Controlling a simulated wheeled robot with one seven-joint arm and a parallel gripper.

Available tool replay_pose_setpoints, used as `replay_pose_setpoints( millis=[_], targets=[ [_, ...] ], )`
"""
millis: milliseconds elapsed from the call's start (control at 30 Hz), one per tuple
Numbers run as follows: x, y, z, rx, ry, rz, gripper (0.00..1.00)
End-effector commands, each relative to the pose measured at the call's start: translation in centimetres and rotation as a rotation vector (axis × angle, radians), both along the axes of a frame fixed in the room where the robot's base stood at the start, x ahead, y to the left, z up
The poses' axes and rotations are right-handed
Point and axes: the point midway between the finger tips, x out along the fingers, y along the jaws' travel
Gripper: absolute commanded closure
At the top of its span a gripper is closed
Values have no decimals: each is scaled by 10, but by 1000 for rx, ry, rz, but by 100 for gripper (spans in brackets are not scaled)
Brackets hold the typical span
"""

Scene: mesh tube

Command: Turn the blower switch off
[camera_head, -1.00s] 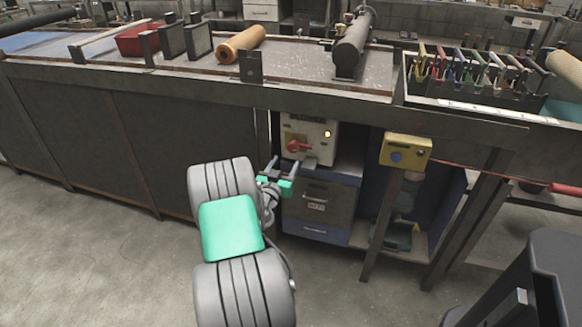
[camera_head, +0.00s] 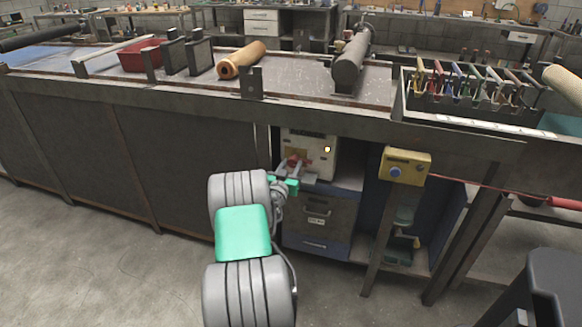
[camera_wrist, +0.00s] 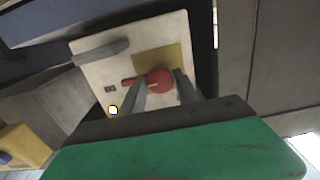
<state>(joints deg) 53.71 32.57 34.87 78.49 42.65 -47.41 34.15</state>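The blower box is a pale panel (camera_head: 318,160) under the bench in the head view. Its red rotary switch (camera_head: 293,160) is partly covered by my gripper (camera_head: 294,172) there. In the wrist view the red switch (camera_wrist: 158,81) has a round knob and a lever pointing left, on a yellow plate (camera_wrist: 150,60) fixed to the pale panel (camera_wrist: 95,73). My gripper (camera_wrist: 163,76) is open, with one finger on each side of the round knob. The left finger overlaps the lever in view. I cannot tell whether either finger touches the switch.
A grey drawer unit (camera_head: 318,215) stands below the box. A yellow box with a blue button (camera_head: 405,167) is on a post to the right. The bench edge (camera_head: 190,98) runs above my gripper. A small bright round spot (camera_wrist: 113,110) shows on the panel.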

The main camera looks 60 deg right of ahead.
Motion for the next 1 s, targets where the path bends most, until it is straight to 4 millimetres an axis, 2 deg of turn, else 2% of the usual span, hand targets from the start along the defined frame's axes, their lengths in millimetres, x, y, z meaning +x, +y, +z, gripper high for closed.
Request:
replay_pose_setpoints(
  millis=[67, 433, 767, 1000],
  targets=[
    [0, 0, 0, 0, 0, 0, 70],
    [0, 0, 0, 0, 0, -1, 100],
    [-1, 0, -1, -2, 22, -1, 100],
    [-1, -1, -1, -21, 124, -2, 100]
  ],
)
